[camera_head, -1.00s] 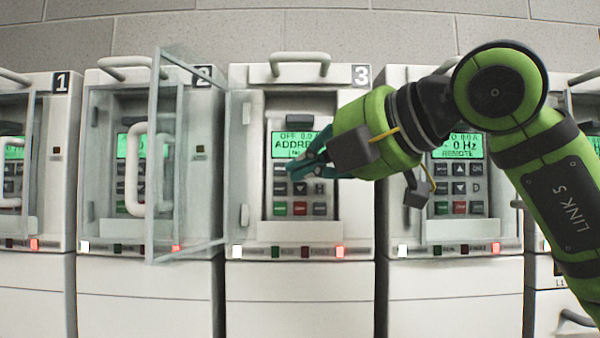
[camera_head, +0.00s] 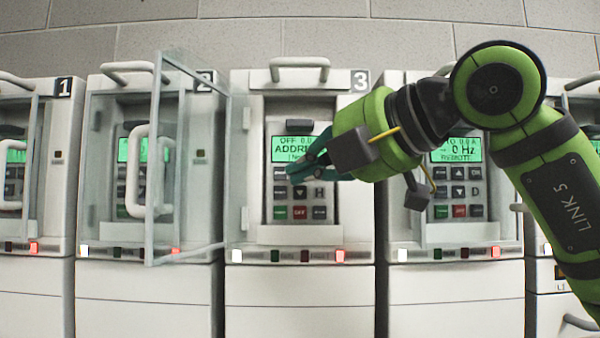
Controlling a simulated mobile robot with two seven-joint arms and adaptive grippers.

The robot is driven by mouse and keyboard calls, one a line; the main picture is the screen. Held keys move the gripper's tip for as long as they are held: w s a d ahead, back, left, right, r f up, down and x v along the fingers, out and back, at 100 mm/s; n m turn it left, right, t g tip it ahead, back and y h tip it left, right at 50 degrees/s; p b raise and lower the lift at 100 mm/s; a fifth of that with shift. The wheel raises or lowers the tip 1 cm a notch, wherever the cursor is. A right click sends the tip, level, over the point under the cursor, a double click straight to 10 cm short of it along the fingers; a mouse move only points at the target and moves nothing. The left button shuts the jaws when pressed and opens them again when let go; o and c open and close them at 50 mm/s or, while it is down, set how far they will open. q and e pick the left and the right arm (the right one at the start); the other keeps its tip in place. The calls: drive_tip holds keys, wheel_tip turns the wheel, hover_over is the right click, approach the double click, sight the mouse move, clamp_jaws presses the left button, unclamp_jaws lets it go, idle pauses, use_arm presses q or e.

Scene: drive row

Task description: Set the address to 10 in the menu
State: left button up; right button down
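Drive 3 (camera_head: 243,240) stands in the middle with its clear door (camera_head: 190,250) swung open to the left. Its green display (camera_head: 291,143) shows "OFF 0.0 A" on top and the start of "ADDRESS" below; the right part, including any number, is hidden behind my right gripper. Its keypad (camera_head: 300,212) has grey keys with a green and a red key in the bottom row. My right gripper (camera_head: 295,176) has its teal fingers drawn together, tips at the upper left keys; whether they touch a key I cannot tell. My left gripper is out of view.
Drive 2 (camera_head: 100,226), left, also has a green display and a handle. Drive 4 (camera_head: 395,226), right, shows "0 Hz" and "REMOTE", partly behind my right arm. The open door of drive 3 juts out left of its keypad. Drive 1 (camera_head: 60,215) is far left.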

drive_tip(key=shift+w, duration=0.5)
idle(0.6)
idle(0.3)
drive_tip(key=shift+s+f+b, duration=0.15)
drive_tip(key=shift+s+b, duration=0.3)
drive_tip(key=shift+s, duration=0.35)
drive_tip(key=shift+w, duration=0.2)
drive_tip(key=shift+w, duration=0.3)
